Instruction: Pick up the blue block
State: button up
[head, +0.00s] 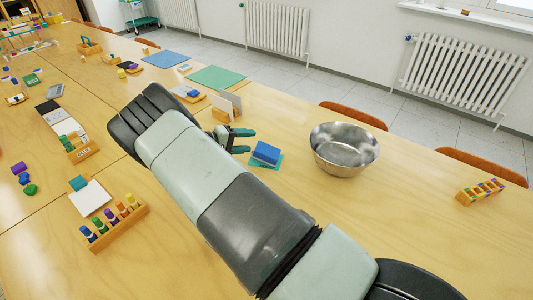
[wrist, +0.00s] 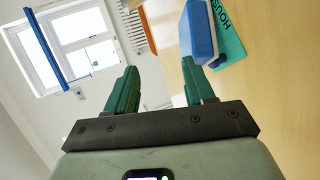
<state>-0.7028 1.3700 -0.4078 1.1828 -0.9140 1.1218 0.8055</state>
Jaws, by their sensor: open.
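The blue block (head: 266,153) rests on a teal card (head: 262,162) on the table, just right of my gripper (head: 241,141). In the wrist view the blue block (wrist: 199,30) shows at the top, beyond the right fingertip, on the teal card with dark lettering (wrist: 229,38). My gripper (wrist: 155,85) has its two green fingers apart with nothing between them. The block is outside the gap between the fingers, and I cannot tell whether the right finger touches it. My arm hides part of the table in the head view.
A metal bowl (head: 343,150) stands right of the block. A wooden rack (head: 480,192) is at the far right. A card holder (head: 226,105) stands behind my gripper. A peg rack (head: 115,223) and several small blocks lie left. The table's right front is mostly clear.

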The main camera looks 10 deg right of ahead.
aim_at(256, 154)
notch_tip(256, 154, down, 6)
jog(key=shift+f, duration=0.1)
jog(key=shift+x, duration=2.55)
jog(key=shift+s, duration=0.15)
jog(key=c, duration=0.9)
